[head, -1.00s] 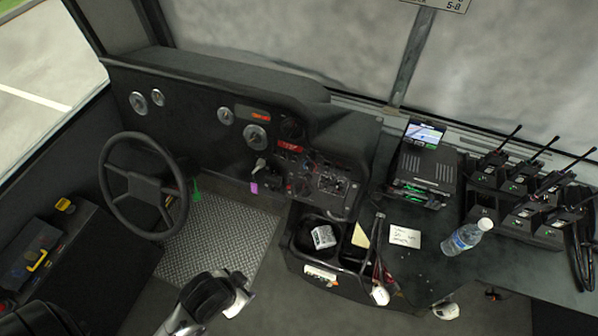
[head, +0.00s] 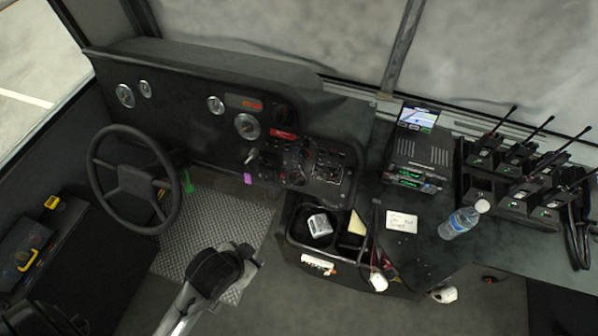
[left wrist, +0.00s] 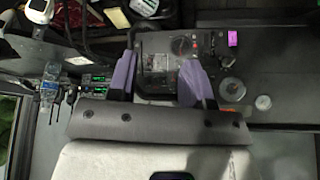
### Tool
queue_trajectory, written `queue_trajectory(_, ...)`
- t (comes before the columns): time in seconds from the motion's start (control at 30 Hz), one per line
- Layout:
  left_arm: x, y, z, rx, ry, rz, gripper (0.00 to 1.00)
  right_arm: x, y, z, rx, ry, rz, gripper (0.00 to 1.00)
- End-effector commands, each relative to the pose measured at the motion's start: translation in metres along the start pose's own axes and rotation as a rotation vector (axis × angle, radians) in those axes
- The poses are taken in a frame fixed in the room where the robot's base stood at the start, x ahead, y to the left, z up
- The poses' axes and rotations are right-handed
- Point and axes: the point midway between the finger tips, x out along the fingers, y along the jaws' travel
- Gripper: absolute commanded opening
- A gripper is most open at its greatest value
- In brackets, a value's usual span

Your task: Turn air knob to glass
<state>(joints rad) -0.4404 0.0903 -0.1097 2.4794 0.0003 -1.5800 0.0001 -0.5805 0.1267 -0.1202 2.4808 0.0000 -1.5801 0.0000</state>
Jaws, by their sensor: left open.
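The dashboard control panel (head: 322,170), dark with small switches, knobs and red marks, sits right of the steering wheel. It also shows in the left wrist view (left wrist: 165,62), seen between and beyond my fingers. The knobs are too small to tell which is the air knob, and its setting cannot be read. My left gripper (head: 245,266) is over the floor in front of the dash, below and left of the panel in the head view. In the left wrist view its two purple fingers (left wrist: 157,80) are apart with nothing between them. My right gripper is not in view.
The steering wheel (head: 133,180) stands to the left. A black bin (head: 318,263) with items in it juts out below the panel. A water bottle (head: 465,219) and radio chargers (head: 512,200) stand on the right counter.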

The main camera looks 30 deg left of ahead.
Motion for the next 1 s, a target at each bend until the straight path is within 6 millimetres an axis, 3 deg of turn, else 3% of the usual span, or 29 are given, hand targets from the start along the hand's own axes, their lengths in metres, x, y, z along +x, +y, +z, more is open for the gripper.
queue_trajectory(0.03,0.009,-0.005,-0.016,-0.025,0.047,-0.008,0.46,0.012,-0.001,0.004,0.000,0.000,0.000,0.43)
queue_trajectory(0.17,0.037,-0.023,-0.049,-0.104,0.091,-0.027,0.46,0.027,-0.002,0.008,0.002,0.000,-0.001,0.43)
queue_trajectory(0.43,0.140,-0.032,-0.104,-0.385,0.150,0.233,0.46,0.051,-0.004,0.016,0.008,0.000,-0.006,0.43)
queue_trajectory(0.53,0.181,-0.032,-0.121,-0.650,0.226,0.400,0.46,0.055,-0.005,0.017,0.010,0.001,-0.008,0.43)
queue_trajectory(0.7,0.231,-0.049,-0.121,-1.253,0.348,0.625,0.46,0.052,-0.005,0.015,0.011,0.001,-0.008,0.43)
queue_trajectory(0.83,0.244,-0.068,-0.125,-1.629,0.452,0.741,0.46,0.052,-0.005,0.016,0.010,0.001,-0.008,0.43)
queue_trajectory(1.0,0.234,-0.097,-0.136,-1.949,0.601,0.857,0.46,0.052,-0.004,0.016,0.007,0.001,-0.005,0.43)
